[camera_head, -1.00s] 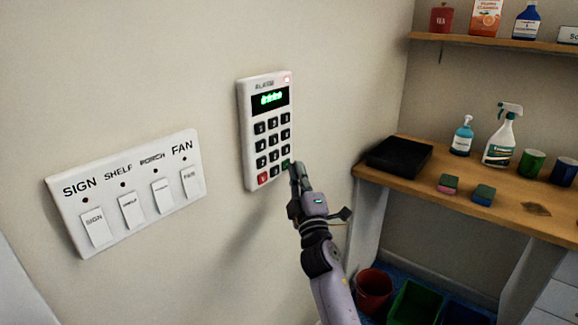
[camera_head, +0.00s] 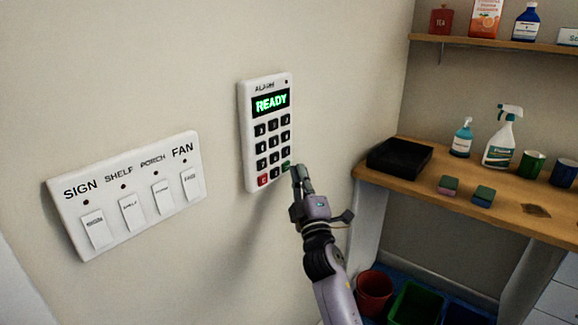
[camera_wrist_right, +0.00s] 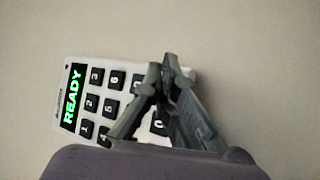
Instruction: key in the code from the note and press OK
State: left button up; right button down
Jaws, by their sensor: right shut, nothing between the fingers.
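The white alarm keypad (camera_head: 245,150) is mounted on the wall, and its display (camera_head: 271,103) reads READY in green. It has dark number keys, a red C key (camera_head: 263,180) at bottom left and a green key (camera_head: 286,167) at bottom right. My right gripper (camera_head: 298,170) is shut and empty, its tips just right of the green key. In the right wrist view the gripper (camera_wrist_right: 170,75) hides part of the keypad (camera_wrist_right: 120,68), including the lower keys. I cannot tell whether the tips touch it. The note and my left gripper are not in view.
A white switch panel (camera_head: 140,220) labelled SIGN, SHELF, PORCH and FAN is on the wall to the left. A wooden desk (camera_head: 420,187) at the right holds a black tray (camera_head: 399,157), bottles, sponges and cups. Bins stand below it.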

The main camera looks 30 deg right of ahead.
jog(key=shift+s+d, duration=0.1)
jog(key=shift+s, duration=0.1)
jog(key=s, duration=0.1)
jog(key=s+d+p, duration=0.1)
jog(key=s, duration=0.1)
jog(key=s+d, duration=0.1)
jog(key=shift+s+p, duration=0.35)
dwell(0.8)
